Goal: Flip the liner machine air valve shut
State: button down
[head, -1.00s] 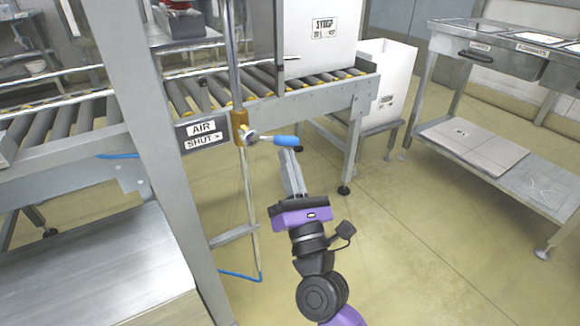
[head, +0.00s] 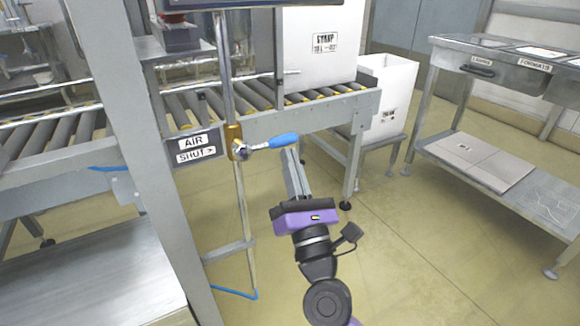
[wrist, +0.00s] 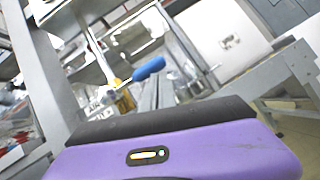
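The air valve has a brass body (head: 233,142) on a vertical pipe, right of the "AIR SHUT" sign (head: 194,148). Its blue-gripped handle (head: 284,140) sticks out to the right, across the pipe, tilted slightly up. My gripper (head: 290,152) has its grey fingers close together with no clear gap, just below the blue grip. The tips are at or very near it; contact is unclear. The wrist view shows the blue handle (wrist: 149,69) just beyond the fingers (wrist: 152,92), with nothing held between them.
A roller conveyor (head: 310,110) runs behind the valve, carrying a white box (head: 320,50). A grey post (head: 150,170) stands left. A white bin (head: 388,95) and a steel table (head: 455,75) are right. The floor in front is clear.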

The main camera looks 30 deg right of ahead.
jog(key=shift+d+r, duration=0.2)
jog(key=shift+r, duration=0.15)
dwell(0.3)
jog(key=s+f+b, duration=0.8)
jog(key=s+f, duration=0.1)
jog(key=f, duration=0.1)
jog(key=shift+a, duration=0.1)
dwell(0.7)
